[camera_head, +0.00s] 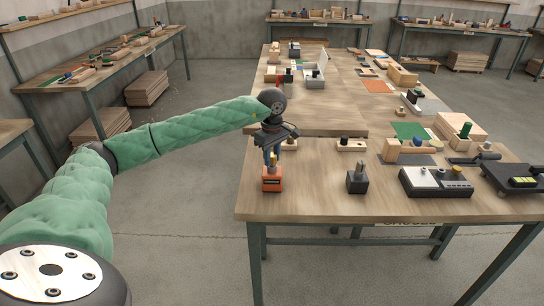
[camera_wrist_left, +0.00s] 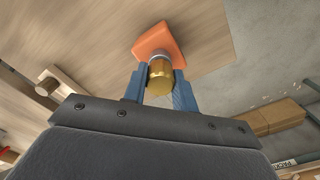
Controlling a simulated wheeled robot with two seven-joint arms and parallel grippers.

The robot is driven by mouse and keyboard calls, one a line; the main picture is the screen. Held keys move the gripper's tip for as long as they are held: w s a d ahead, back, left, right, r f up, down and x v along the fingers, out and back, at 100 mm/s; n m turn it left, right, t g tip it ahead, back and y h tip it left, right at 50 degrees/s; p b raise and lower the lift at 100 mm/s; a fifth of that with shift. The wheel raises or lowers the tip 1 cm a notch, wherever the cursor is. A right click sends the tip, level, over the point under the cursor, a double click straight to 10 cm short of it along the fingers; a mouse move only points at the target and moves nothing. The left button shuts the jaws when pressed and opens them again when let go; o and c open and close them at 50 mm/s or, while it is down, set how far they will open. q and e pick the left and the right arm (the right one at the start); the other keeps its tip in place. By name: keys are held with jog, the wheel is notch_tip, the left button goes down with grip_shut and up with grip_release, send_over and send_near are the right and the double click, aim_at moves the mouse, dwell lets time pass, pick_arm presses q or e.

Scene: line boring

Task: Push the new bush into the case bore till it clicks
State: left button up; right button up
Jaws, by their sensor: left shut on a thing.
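The orange case (camera_head: 272,183) stands near the left front corner of the near table. Its orange face also shows in the left wrist view (camera_wrist_left: 152,40). My left gripper (camera_head: 272,156) is above the case, pointing down, with its blue fingers shut on a brass-coloured bush. The bush (camera_wrist_left: 160,78) sits between the fingertips in the left wrist view, lined up roughly with the case. Its far end and the bore are hidden, so I cannot tell how far it is in. My right gripper is out of view.
A dark grey block with a knob (camera_head: 357,182) stands to the right of the case. Further right are a control box (camera_head: 436,183) and a black device (camera_head: 515,178). A wooden block with a dark plug (camera_head: 351,145) lies behind. The table front between case and grey block is clear.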

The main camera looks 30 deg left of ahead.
pick_arm(q)
jog(key=shift+f+b, duration=0.3)
jog(key=shift+f, duration=0.1)
jog(key=o, duration=1)
jog(key=shift+o, duration=0.2)
jog(key=shift+r, duration=0.15)
jog(key=shift+r+p, duration=1.05)
jog(key=shift+r, duration=2.85)
jog(key=shift+d+f, duration=0.1)
